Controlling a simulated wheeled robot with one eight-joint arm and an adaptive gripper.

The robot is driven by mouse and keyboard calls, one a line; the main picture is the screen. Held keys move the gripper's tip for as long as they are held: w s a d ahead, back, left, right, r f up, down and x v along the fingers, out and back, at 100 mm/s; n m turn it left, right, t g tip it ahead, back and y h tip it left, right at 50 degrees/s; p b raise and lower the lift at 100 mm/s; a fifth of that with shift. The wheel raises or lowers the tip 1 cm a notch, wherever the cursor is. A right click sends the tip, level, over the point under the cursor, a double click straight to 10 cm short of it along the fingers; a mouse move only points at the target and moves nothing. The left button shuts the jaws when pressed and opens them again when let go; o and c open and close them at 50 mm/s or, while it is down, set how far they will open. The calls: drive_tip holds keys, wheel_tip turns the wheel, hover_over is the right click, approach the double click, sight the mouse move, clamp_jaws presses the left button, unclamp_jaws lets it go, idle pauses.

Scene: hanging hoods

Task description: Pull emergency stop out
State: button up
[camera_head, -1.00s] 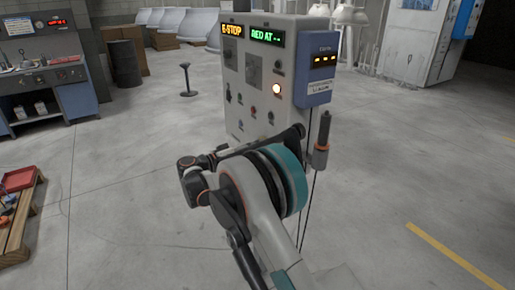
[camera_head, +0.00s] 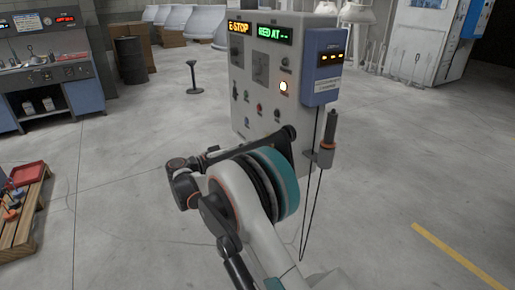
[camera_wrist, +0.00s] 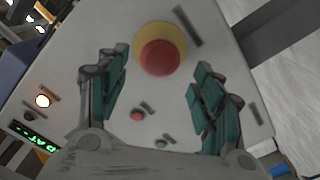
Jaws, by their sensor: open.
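The emergency stop (camera_wrist: 160,57) is a round red button on a yellow ring, set on the grey control panel. In the wrist view it sits at the top middle, between and beyond the fingertips. My gripper (camera_wrist: 158,85) is open, with its teal-padded fingers on either side and nothing between them. I cannot tell exactly how far the fingertips are from the button. In the head view the emergency stop and my gripper are hidden behind my arm. The control cabinet (camera_head: 262,75) carries a lit E-STOP display (camera_head: 239,28) and a green text display (camera_head: 275,33).
A small red button (camera_wrist: 138,115) and a green button (camera_wrist: 160,144) lie below the stop in the wrist view. A blue box (camera_head: 326,65) and a hanging grey handle with cables (camera_head: 328,140) are on the cabinet's right side. Open floor lies around.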

drive_tip(key=v, duration=0.7)
